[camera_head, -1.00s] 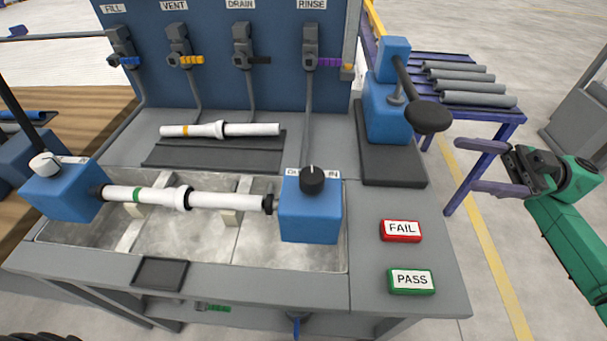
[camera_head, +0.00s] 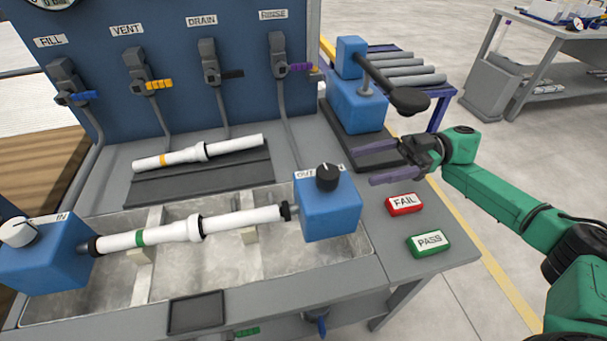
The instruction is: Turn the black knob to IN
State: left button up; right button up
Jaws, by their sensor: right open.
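The black knob (camera_head: 327,178) sits on top of the right blue block (camera_head: 328,214). OUT is printed left of the knob; the label on its right is mostly hidden by it. The pale mark on the knob points up, towards the back, between the two sides. My right gripper (camera_head: 377,163) is open and empty, to the right of the knob and apart from it, with its fingers pointing left towards it. My left gripper is not in view.
A white pipe (camera_head: 225,221) spans the basin between the right block and the left blue block (camera_head: 45,265) with a white knob (camera_head: 17,232). The FAIL button (camera_head: 404,204) and PASS button (camera_head: 430,242) lie below my right gripper. A black-handled press (camera_head: 357,105) stands behind it.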

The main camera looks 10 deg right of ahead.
aim_at(317, 177)
jog(key=a, duration=0.3)
jog(key=a+p, duration=0.1)
jog(key=shift+s+a+r, duration=0.25)
jog(key=shift+s+a, duration=0.15)
jog(key=a, duration=0.4)
jog(key=a+p, duration=0.1)
jog(key=a, duration=0.1)
jog(key=shift+s, duration=0.35)
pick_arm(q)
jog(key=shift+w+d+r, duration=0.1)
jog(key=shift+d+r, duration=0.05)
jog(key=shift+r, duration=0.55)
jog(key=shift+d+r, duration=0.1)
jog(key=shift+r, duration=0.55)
pick_arm(e)
jog(key=shift+a+f, duration=0.15)
jog(key=shift+a, duration=0.4)
grip_shut()
